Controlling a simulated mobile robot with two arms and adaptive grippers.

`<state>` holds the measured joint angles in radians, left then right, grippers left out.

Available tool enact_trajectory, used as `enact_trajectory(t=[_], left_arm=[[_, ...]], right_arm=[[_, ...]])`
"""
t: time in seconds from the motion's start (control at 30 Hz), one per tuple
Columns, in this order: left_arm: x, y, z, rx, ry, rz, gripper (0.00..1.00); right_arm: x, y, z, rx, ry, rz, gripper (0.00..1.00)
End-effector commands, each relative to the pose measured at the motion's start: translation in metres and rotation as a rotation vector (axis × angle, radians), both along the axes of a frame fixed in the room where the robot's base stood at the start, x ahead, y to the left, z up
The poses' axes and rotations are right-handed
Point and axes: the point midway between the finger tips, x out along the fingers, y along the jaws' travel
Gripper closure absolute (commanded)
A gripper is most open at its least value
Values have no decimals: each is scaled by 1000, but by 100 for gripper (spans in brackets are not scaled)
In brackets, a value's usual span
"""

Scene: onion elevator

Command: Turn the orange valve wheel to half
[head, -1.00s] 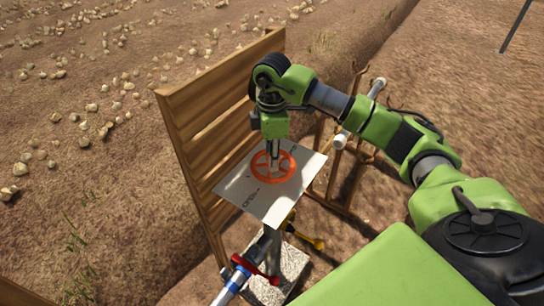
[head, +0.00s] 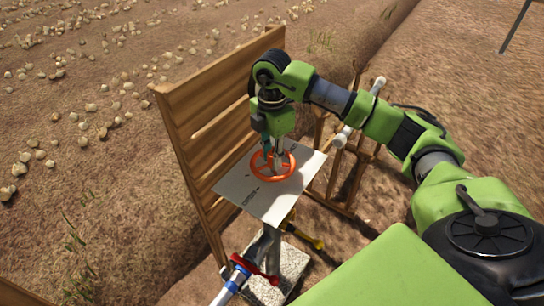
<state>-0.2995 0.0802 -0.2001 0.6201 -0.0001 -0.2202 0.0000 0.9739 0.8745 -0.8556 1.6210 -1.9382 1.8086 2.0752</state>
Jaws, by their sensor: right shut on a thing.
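The orange valve wheel (head: 259,174) lies flat over a pale plate in the middle of the head view. The plate (head: 236,187) has small dark markings beside the wheel. My right gripper (head: 277,163) points down from above, its fingers at the wheel and shut on it. The fingers cover part of the wheel's inside, so I cannot tell exactly which part they hold. My left gripper is not in view.
A slatted wooden panel (head: 203,120) stands behind and left of the plate. Below the plate are a red handle (head: 262,272), a blue-banded pipe (head: 236,280) and a yellow handle (head: 307,237). A wooden stand (head: 345,193) is at the right. Open soil with scattered onions (head: 90,107) lies left.

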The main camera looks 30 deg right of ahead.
Motion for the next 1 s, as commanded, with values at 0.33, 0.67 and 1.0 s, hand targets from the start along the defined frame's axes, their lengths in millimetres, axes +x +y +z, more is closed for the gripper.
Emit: enact_trajectory(t=[0.33,0.67,1.0], left_arm=[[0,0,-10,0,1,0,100],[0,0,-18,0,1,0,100],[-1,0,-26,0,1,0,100]], right_arm=[[0,0,0,2,-4,328,100],[0,0,0,1,-5,641,100],[-1,-1,0,1,-4,921,100]])
